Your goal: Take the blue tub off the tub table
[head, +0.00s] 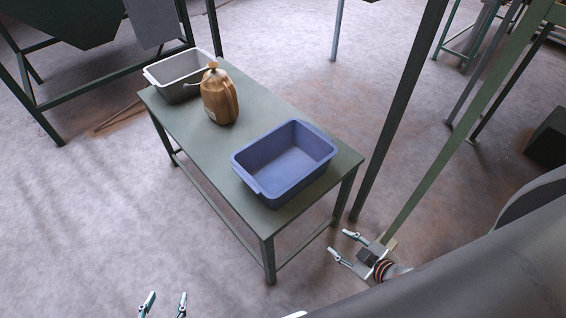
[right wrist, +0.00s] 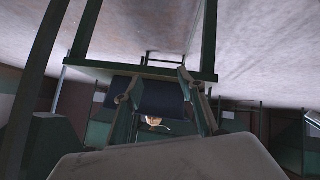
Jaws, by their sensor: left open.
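The blue tub (head: 284,158) sits upright and looks empty on the near right end of the green tub table (head: 185,133). In the right wrist view, which looks upside down, the tub's dark side (right wrist: 160,94) shows between the fingers, some way off. My right gripper (head: 343,244) is open and empty, to the right of and below the tub in the head view, apart from the table. My left gripper (head: 167,295) is open and empty at the bottom edge, left of the table's near leg; only its fingers show.
A brown jug (head: 219,97) stands mid-table, and a grey-white tub (head: 178,76) stands at the far left end. A dark green post (head: 398,115) rises just right of the table, with a lighter green brace (head: 465,122) beyond. The floor left of the table is clear.

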